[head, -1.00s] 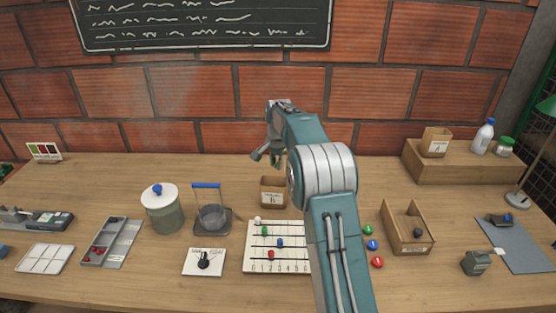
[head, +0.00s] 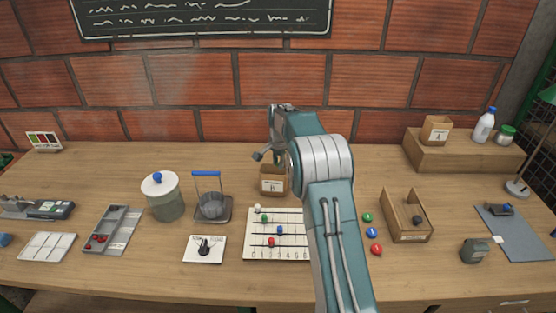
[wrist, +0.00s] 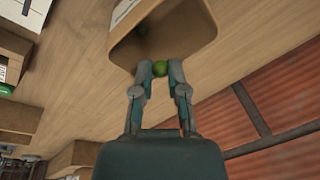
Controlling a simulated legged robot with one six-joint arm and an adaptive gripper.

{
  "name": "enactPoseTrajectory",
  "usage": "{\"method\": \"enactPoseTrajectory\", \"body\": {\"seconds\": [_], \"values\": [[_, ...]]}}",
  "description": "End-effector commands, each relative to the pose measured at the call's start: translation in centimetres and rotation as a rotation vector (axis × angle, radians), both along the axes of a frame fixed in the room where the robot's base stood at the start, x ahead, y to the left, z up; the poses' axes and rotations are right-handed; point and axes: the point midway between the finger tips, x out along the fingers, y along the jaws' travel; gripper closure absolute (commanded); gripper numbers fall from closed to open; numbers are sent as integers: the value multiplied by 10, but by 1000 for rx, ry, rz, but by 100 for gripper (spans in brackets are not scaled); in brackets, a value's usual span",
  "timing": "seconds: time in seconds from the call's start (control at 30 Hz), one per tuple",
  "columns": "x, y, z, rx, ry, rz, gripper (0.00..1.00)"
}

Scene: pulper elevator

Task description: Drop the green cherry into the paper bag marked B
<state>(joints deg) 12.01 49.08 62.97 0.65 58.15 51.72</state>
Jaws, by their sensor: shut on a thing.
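The green cherry (wrist: 159,69) is pinched between the fingertips of my gripper (wrist: 160,72) in the wrist view. The cherry lies at the mouth of an open paper bag (wrist: 165,40), overlapping its near rim. I cannot tell whether it is inside the rim. In the head view the paper bag marked B (head: 272,182) stands upright at the middle back of the table. My gripper (head: 272,157) is just above it, partly hidden by my arm. The cherry cannot be made out in the head view.
Paper bag A (head: 436,130) stands on a wooden step (head: 465,157) at the back right. A white peg board (head: 262,246) lies in front. An open wooden box (head: 407,235) is to the right.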

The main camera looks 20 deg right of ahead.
Motion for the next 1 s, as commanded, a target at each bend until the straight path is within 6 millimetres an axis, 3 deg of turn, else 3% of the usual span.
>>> {"method": "enactPoseTrajectory", "body": {"seconds": [0.1, 0.13, 0.2, 0.67, 1.0], "values": [[0, 0, 0, 0, 0, 0, 93], [0, 0, 0, 0, 0, 0, 72], [0, 0, 0, 0, 0, 0, 41], [-1, 0, 6, 0, -1, 0, 41], [-10, 2, 71, -1, -5, 0, 41]]}}
